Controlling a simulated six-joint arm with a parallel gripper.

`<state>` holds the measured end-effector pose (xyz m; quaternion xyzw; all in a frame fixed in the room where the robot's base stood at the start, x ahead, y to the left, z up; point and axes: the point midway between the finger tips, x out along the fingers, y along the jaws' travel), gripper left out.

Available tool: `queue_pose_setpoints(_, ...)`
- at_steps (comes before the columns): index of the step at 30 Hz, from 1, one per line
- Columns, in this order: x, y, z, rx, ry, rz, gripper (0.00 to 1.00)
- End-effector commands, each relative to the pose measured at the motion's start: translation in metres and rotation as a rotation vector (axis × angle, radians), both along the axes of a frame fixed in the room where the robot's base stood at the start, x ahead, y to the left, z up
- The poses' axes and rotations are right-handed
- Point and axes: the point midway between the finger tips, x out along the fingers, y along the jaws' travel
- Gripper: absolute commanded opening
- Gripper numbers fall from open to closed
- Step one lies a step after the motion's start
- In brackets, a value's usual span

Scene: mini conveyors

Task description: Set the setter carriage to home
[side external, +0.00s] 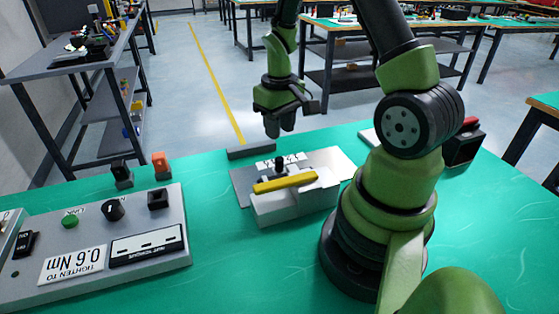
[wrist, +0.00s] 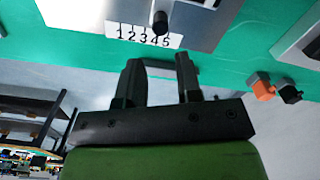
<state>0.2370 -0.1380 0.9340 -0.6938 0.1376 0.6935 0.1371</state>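A grey setter device (side external: 290,207) stands on the green table, with a yellow bar (side external: 285,183) across its front. A small black knob (side external: 281,163), which looks like the carriage's handle, rises behind the bar beside a white numbered scale (side external: 265,165). In the wrist view the knob (wrist: 160,22) overlaps the scale (wrist: 125,36), which reads 1 to 5, near the 4. Which mark is home cannot be told. My gripper (side external: 279,129) hangs above and beyond the device, touching nothing. In the wrist view its two fingers (wrist: 158,80) are apart with nothing between them.
A grey control panel (side external: 90,262) with a green button, a black dial and a "TIGHTEN TO 0.6 Nm" label stands at left. Orange (side external: 160,163) and black (side external: 121,172) blocks stand behind it. A dark bar (side external: 251,152) lies behind the device. The front middle table is clear.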

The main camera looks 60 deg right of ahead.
Motion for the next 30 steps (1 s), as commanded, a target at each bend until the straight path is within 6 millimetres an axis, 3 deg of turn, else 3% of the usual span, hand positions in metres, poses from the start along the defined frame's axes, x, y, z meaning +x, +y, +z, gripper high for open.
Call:
queue_pose_setpoints(16, 0.000, 0.001, -0.083, 0.002, 0.003, -0.002, 0.32)
queue_pose_setpoints(21, 0.000, 0.000, -0.094, 0.001, 0.001, -0.001, 0.32)
queue_pose_setpoints(30, 0.000, 0.000, -0.096, 0.000, 0.000, -0.002, 0.32)
